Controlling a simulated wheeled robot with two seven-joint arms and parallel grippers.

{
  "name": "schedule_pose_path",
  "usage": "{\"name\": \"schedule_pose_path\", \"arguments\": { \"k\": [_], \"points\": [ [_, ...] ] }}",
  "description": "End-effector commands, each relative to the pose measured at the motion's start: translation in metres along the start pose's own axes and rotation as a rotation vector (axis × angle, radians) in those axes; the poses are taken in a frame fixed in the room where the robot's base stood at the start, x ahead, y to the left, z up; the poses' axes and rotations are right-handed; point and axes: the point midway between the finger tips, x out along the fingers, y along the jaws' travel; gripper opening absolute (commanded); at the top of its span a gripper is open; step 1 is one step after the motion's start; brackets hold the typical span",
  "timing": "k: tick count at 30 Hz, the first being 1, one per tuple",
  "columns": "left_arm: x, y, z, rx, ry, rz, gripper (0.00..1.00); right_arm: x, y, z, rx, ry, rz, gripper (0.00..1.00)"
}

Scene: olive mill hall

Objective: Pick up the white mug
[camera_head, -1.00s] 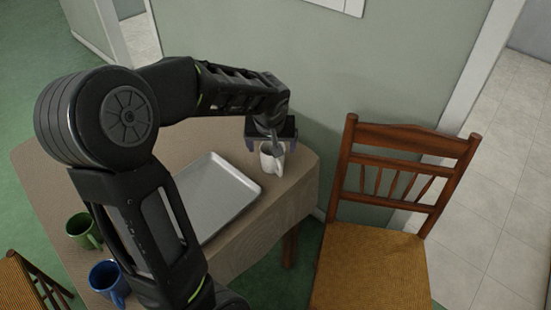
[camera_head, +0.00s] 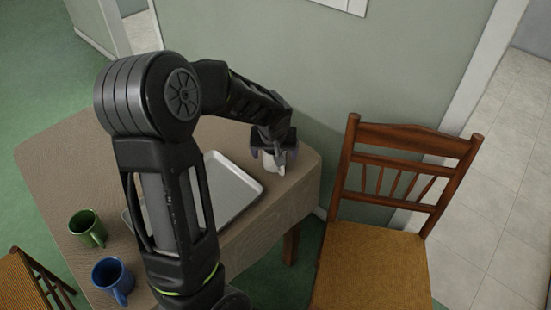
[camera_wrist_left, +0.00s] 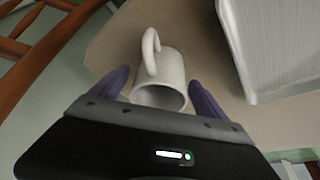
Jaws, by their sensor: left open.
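The white mug (camera_head: 276,164) stands on the wooden table (camera_head: 62,155) near its far right corner, partly hidden by my left gripper (camera_head: 268,160) in the head view. In the left wrist view the white mug (camera_wrist_left: 162,75) lies between the two purple fingers of my left gripper (camera_wrist_left: 160,95), its handle toward the top. The gripper is open, with one finger on each side of the mug. I cannot tell whether the fingers touch it. My right gripper is in neither view.
A grey tray (camera_head: 243,190) lies on the table beside the mug, partly behind my left arm. A green mug (camera_head: 86,229) and a blue mug (camera_head: 112,279) stand at the near left. A wooden chair (camera_head: 385,255) stands right of the table, and a green wall (camera_head: 300,60) rises behind.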

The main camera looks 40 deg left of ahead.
Motion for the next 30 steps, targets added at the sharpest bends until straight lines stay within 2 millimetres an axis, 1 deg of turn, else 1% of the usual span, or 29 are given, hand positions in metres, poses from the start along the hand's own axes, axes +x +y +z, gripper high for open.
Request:
{"name": "schedule_pose_path", "arguments": {
  "k": [1,4,21,23,30],
  "points": [
    [0.0067,-0.0004,0.0007,0.001,-0.002,-0.002,0.86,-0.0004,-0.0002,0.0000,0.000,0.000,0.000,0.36],
    [0.0127,-0.0003,0.0001,-0.001,0.000,0.000,0.86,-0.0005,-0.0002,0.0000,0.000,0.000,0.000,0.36],
    [0.0128,-0.0001,0.0001,-0.001,0.000,0.000,0.86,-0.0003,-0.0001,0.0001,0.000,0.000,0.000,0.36],
    [0.0128,-0.0001,0.0001,-0.001,0.000,0.000,0.82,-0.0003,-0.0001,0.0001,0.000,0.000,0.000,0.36],
    [0.0128,-0.0001,0.0001,-0.001,0.000,0.000,0.63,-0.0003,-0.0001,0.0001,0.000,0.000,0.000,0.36]
  ]
}}
